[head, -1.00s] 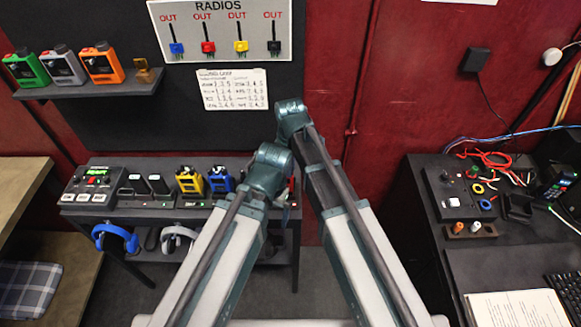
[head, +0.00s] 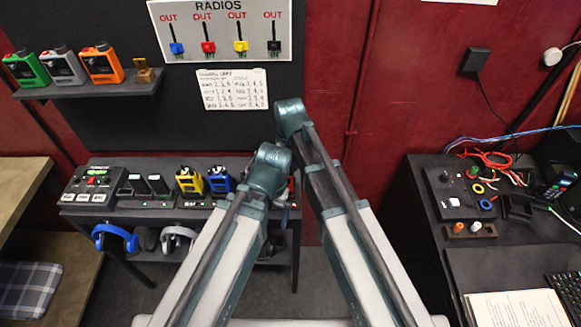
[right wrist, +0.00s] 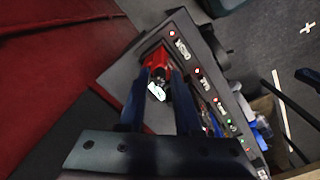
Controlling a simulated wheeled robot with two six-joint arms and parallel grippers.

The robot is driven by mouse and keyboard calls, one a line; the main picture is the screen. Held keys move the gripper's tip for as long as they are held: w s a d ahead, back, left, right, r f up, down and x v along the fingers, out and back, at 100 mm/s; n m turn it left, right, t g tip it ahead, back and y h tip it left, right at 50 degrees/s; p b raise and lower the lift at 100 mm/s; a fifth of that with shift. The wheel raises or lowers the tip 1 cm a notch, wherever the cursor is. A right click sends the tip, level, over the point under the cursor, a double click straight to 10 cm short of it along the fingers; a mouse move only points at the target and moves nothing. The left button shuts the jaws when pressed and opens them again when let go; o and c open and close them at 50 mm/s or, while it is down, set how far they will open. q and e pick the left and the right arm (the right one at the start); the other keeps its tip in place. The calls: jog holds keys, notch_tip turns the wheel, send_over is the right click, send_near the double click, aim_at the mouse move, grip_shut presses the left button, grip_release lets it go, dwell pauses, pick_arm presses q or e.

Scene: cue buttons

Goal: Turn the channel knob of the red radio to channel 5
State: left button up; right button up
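The red radio (right wrist: 158,58) stands in the end slot of the dark charging rack (right wrist: 115,72) in the right wrist view. In the head view my arm hides nearly all of it; only a sliver of red shows. My right gripper (right wrist: 157,78) is open, its two dark blue fingers apart and pointing at the radio. A white marked part (right wrist: 156,91) and a dark part show between the fingers. I cannot tell whether the fingers touch the knob, nor which channel is set. My left gripper is not in view.
On the same rack stand a yellow radio (head: 190,181) and a blue radio (head: 220,180). A button console (head: 90,186) is at its left end. A "RADIOS" board (head: 220,30) and a white chart (head: 232,89) hang behind. A cluttered desk (head: 430,215) is at right.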

aim_at(291, 170)
jog(key=shift+o, duration=1)
pick_arm(q)
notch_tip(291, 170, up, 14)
jog(key=p, duration=1.3)
jog(key=shift+p, duration=0.4)
pick_arm(e)
notch_tip(291, 170, up, 14)
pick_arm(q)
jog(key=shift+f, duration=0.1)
pick_arm(e)
jog(key=shift+s+a+f, duration=0.1)
jog(key=shift+f, duration=0.05)
